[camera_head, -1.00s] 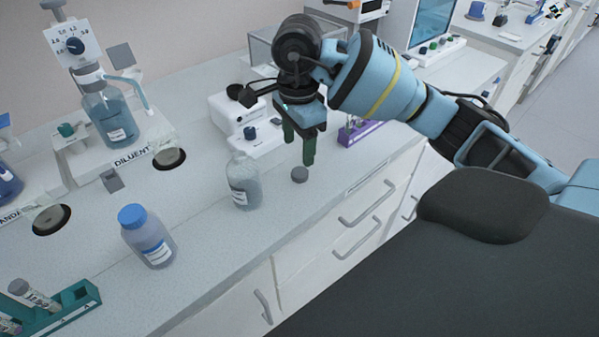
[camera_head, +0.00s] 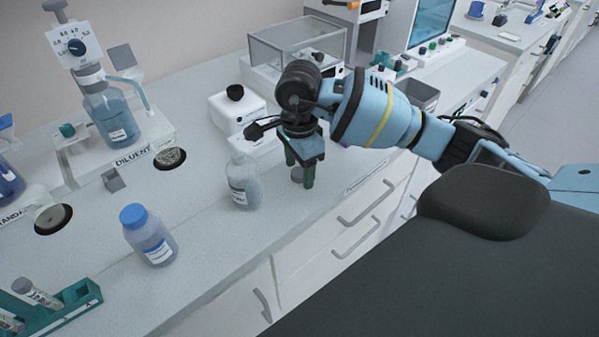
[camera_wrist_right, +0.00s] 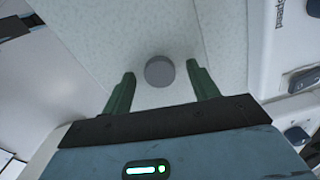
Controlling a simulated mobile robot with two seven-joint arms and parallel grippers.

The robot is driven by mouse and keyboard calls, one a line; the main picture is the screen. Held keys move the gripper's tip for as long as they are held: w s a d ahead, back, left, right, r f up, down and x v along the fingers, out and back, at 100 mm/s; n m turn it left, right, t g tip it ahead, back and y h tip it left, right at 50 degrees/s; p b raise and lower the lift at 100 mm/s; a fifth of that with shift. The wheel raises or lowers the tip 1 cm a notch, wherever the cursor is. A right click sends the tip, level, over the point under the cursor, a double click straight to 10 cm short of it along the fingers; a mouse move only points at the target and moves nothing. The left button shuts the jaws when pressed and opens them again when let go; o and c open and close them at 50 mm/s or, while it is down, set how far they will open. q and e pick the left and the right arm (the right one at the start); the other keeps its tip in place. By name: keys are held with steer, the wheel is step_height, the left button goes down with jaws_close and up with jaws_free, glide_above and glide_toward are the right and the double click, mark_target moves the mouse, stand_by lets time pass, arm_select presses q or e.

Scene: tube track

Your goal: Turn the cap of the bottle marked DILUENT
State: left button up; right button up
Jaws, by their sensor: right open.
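A loose grey cap (camera_head: 297,173) lies on the bench to the right of a clear open-necked bottle (camera_head: 243,185) with a white label, too small to read. My right gripper (camera_head: 300,168) points down over the cap, open. In the right wrist view the cap (camera_wrist_right: 159,71) shows between the tips of the open right gripper (camera_wrist_right: 161,80), with a gap on each side. The word DILUENT (camera_head: 132,158) is on the base of a dispenser station; a bottle of blue liquid (camera_head: 112,118) stands there under a dial head. My left gripper is out of view.
A blue-capped bottle (camera_head: 149,236) stands near the front edge. A teal tube rack (camera_head: 65,308) is at the lower left. A white device with a black knob (camera_head: 236,108) stands behind the open bottle. The bench between the two loose bottles is clear.

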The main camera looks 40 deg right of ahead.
mark_target(299, 172)
steer(key=c, duration=1.1)
steer(key=shift+o, duration=0.2)
steer(key=shift+r, duration=0.1)
steer(key=shift+r, duration=0.45)
step_height(299, 172, up, 2)
steer(key=shift+r, duration=0.15)
steer(key=s+a+r, duration=0.1)
steer(key=s+a, duration=0.9)
steer(key=s, duration=0.2)
steer(key=shift+s+a+r+b, duration=0.15)
steer(key=shift+a+r+b, duration=0.05)
steer(key=shift+r+b, duration=0.1)
